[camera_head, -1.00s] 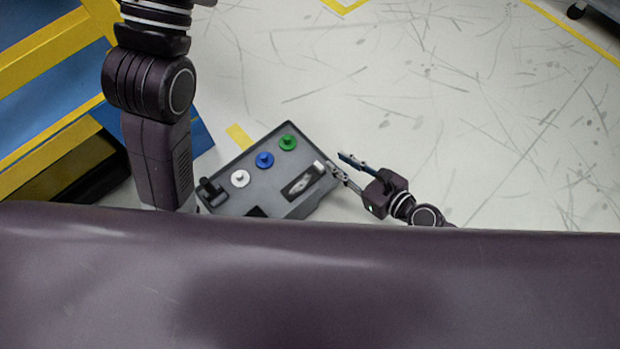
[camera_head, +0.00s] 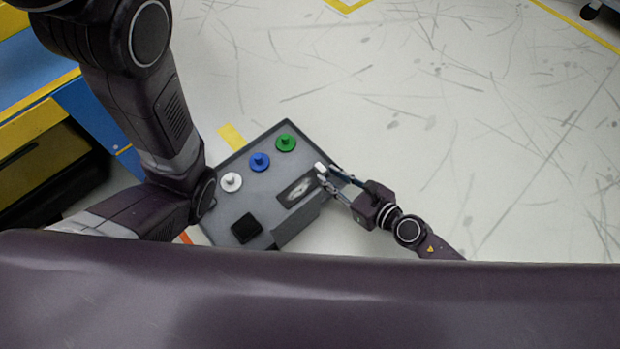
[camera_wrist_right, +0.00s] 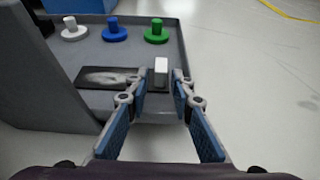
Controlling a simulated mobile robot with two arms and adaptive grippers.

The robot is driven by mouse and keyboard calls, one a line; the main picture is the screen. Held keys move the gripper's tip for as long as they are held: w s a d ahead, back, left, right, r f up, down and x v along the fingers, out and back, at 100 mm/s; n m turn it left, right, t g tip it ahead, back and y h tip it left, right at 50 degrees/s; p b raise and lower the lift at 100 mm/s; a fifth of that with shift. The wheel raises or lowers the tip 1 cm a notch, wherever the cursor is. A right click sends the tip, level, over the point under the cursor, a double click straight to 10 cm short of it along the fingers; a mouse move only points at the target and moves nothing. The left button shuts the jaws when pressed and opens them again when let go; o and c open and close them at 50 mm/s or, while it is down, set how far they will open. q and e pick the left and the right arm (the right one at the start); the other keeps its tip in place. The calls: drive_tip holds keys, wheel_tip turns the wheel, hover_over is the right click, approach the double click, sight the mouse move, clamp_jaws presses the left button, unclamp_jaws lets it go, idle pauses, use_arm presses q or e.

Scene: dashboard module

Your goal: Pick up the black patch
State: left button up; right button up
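The black patch (camera_head: 246,228) is a flat black square on the lower left part of the grey module (camera_head: 270,187). It does not show in the right wrist view. My right gripper (camera_head: 328,173) is at the module's right edge, well away from the patch. Its fingers are spread on both sides of a small white upright block (camera_wrist_right: 161,71), which also shows in the head view (camera_head: 320,168). Gaps show between the block and the fingertips in the right wrist view. My left arm crosses the module's left side, and its gripper is out of view.
The module bears a white knob (camera_head: 231,182), a blue knob (camera_head: 260,161) and a green knob (camera_head: 286,142), plus a dark panel with a pale figure (camera_head: 298,189). A blue and yellow structure (camera_head: 40,100) stands at the left. The floor at right is clear.

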sight(322, 174)
drive_tip(key=x, duration=0.2)
drive_tip(key=b+x, duration=0.1)
drive_tip(key=x, duration=0.1)
drive_tip(key=shift+w+r, duration=0.1)
drive_tip(key=shift+r, duration=0.15)
drive_tip(key=shift+c, duration=0.7)
clamp_jaws()
drive_tip(key=shift+r, duration=0.1)
